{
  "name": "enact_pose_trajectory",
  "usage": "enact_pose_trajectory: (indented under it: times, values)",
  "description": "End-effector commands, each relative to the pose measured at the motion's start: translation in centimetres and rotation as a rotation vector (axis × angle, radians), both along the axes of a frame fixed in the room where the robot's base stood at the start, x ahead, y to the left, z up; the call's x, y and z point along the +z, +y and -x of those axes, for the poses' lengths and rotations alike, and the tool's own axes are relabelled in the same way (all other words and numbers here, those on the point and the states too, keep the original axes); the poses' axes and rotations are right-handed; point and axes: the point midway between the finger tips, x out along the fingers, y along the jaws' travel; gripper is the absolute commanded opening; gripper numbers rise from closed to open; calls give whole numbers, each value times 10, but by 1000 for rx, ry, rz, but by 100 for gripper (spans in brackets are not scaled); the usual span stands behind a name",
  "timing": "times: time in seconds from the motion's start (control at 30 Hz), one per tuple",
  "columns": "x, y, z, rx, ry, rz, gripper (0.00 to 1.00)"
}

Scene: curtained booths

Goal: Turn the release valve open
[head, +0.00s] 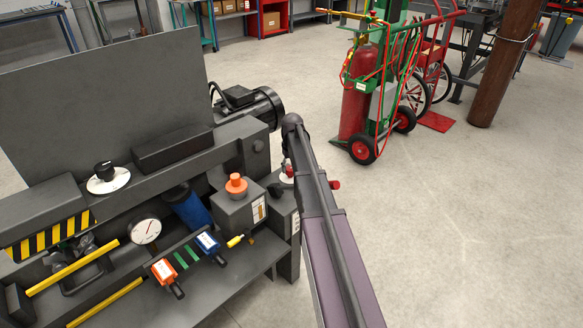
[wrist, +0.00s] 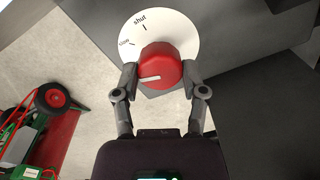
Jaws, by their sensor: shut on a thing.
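The release valve is a red round knob (wrist: 165,62) on a white dial (wrist: 185,27) in the wrist view. The dial reads "shut" at its top and what looks like "slow" to the left. The knob's white pointer line points left, below the "slow" mark; any label there is hidden. My gripper (wrist: 160,77) is shut on the knob, one finger on each side. In the head view my arm hides most of the gripper and valve.
A dark machine bench (head: 190,296) bears a gauge (head: 146,231), an orange button (head: 236,184) and a separate black knob (head: 105,172). A motor (head: 252,105) sits behind. A red cylinder (head: 356,100) on a cart stands at the back right. The floor on the right is clear.

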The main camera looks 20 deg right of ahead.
Motion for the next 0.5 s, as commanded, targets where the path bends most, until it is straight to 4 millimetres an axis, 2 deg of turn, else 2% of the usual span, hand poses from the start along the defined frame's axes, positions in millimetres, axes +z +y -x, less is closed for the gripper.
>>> enact_pose_trajectory:
  times: [0.5]
  values:
    - [0,0,-2,57,-4,0,8]
